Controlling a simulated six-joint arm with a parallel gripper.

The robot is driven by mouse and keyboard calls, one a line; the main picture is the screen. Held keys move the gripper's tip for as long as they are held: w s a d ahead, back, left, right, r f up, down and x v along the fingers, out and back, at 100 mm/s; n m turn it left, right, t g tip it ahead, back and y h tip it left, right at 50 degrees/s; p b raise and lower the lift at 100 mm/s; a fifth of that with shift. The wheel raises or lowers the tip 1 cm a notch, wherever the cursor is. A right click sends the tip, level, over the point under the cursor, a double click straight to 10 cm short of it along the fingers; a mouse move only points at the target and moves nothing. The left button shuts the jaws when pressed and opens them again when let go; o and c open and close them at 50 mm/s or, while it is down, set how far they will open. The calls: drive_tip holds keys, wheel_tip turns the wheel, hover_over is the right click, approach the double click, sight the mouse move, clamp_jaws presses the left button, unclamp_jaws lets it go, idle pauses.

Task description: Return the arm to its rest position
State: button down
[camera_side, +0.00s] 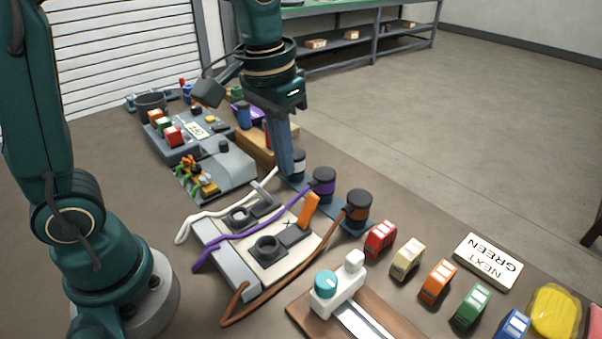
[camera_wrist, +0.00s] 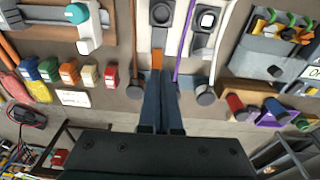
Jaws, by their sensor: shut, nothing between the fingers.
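My gripper (camera_side: 287,172) points down over the bench, its long fingers together and empty. In the side view it overlaps the row of dark-capped hose fittings, so its height above the bench is hard to tell. In the wrist view the shut fingers (camera_wrist: 161,76) reach up the picture, their tips just below an orange lever (camera_wrist: 157,59). The same lever (camera_side: 309,210) stands on the pale pump plate in the side view. No marked rest position shows.
White, purple (camera_side: 245,237) and brown (camera_side: 300,300) hoses cross the pump plate (camera_side: 312,250). Colored blocks, including a red one (camera_side: 381,240), line the right side near a white card (camera_side: 488,262). A grey control box (camera_side: 185,135) stands behind. Free floor lies beyond the bench.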

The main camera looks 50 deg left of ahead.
drive_tip(key=s+a+t, duration=0.1)
drive_tip(key=s+t, duration=0.3)
drive_tip(key=s, duration=0.6)
drive_tip(key=shift+a, duration=0.2)
